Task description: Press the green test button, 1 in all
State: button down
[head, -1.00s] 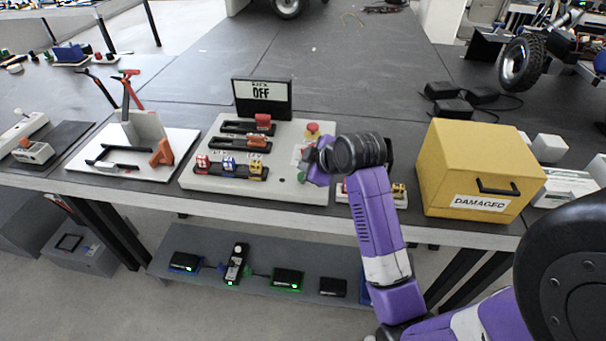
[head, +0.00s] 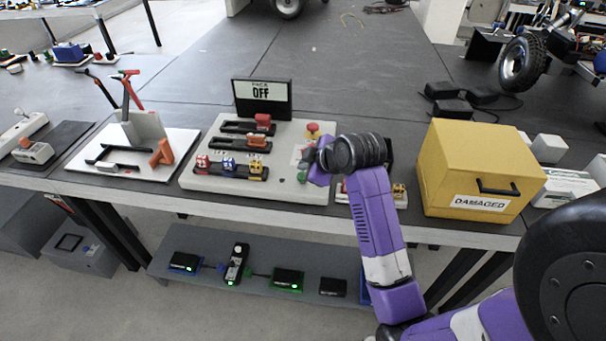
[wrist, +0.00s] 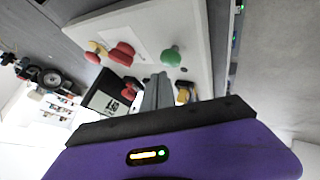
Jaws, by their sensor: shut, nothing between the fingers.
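The green test button (head: 302,177) is at the front right of the pale control panel (head: 205,180), partly hidden by my gripper in the head view. In the wrist view, the round green button (wrist: 170,57) shows clear on the panel, beyond the fingertips and apart from them in the picture. My gripper (head: 307,157) is over the panel's right side. Its grey fingers (wrist: 157,88) are together with nothing between them. I cannot tell the height of the fingertips above the panel.
A red mushroom button (head: 312,128) stands behind my gripper. A yellow box marked DAMAGED (head: 470,165) stands to the right of my arm.

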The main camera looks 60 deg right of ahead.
jog(key=shift+f, duration=0.15)
jog(key=shift+f, duration=0.25)
jog(key=shift+f+b, duration=0.3)
jog(key=shift+f, duration=0.35)
dwell(1.0)
dwell(0.4)
jog(key=shift+r+p, duration=1.05)
jog(key=shift+p, duration=0.1)
notch_tip(320, 180, up, 5)
jog(key=p, duration=0.5)
jog(key=shift+r, duration=0.1)
dwell(0.4)
